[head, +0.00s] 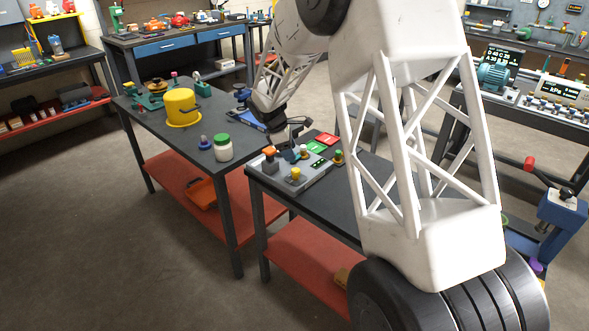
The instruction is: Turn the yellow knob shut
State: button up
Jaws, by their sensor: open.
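The yellow knob (296,173) stands near the front edge of a grey panel (318,172) on the dark bench. It is small in the head view, and how far it is turned cannot be told. My gripper (292,145) is open above the back part of the panel, behind the yellow knob and apart from it. Its fingers are small and dark, and their exact outline is hard to make out. My white arm covers the right side of the bench.
An orange-topped knob (269,153) stands left of the yellow one, and a green knob (338,156) stands to its right. Green (316,147) and red (327,138) plates lie behind. A white jar (223,150) and yellow pot (181,106) stand on the neighbouring bench.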

aim_at(295, 170)
jog(key=shift+w+a+f+n, duration=0.15)
jog(key=shift+w+a+f, duration=0.15)
jog(key=shift+w+f, duration=0.15)
jog(key=shift+w+a+f+n, duration=0.15)
jog(key=shift+w+a+f, duration=0.15)
jog(key=shift+f, duration=0.2)
jog(key=shift+d, duration=0.1)
jog(key=shift+x, duration=3.95)
jog(key=c, duration=0.9)
